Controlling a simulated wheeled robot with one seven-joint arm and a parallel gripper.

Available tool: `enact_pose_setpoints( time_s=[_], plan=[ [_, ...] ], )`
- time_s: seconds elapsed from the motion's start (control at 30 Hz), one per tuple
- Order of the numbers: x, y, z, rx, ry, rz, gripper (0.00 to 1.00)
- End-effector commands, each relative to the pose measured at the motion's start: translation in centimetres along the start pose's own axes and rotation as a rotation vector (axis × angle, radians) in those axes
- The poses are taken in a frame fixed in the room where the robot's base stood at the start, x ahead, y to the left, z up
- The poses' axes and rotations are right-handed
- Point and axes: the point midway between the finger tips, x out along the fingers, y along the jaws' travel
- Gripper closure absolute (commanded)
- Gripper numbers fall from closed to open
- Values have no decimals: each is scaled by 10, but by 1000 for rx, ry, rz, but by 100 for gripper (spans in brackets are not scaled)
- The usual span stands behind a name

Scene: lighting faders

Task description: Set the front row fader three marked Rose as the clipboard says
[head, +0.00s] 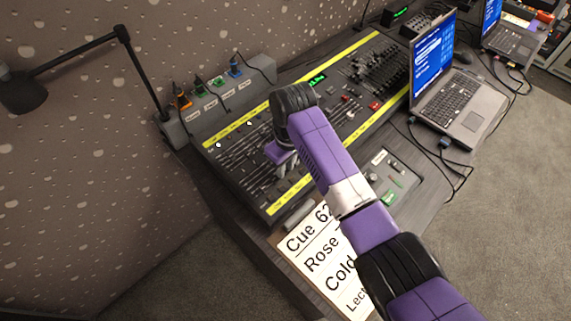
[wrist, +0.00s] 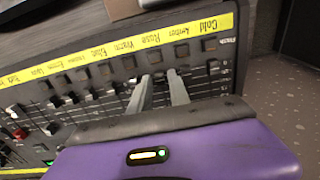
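The lighting desk (head: 262,207) carries a row of faders along its yellow label strip. In the wrist view the label strip (wrist: 70,70) is upside down and reads Cold, Amber, Rose, Warm, Blue and more from the right. My gripper (wrist: 160,76) points down at the desk, its two grey fingers apart near the Rose and Amber columns. A dark fader cap (wrist: 159,78) shows between the fingertips, below the Rose label; contact is unclear. The clipboard (head: 318,250) reads "Cue 62", "Rose", "Cold"; my arm hides the rest of those lines.
Neighbouring fader caps (wrist: 111,89) sit close beside the fingers. An open laptop (head: 446,107) stands on the right of the desk. A black lamp (head: 122,34) and a box of coloured plugs (head: 218,105) are behind, at the left.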

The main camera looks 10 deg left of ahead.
Motion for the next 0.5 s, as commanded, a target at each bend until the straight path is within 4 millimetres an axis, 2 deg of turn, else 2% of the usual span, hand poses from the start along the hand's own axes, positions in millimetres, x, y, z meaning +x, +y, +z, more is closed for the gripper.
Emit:
enact_pose_setpoints(
  time_s=[0.1, 0.23, 0.5],
  plan=[
    [0, 0, 0, 0, 0, 0, 77],
    [0, 0, 0, 0, 0, 0, 100],
    [1, 0, -3, -1, 0, 1, 100]
  ],
)
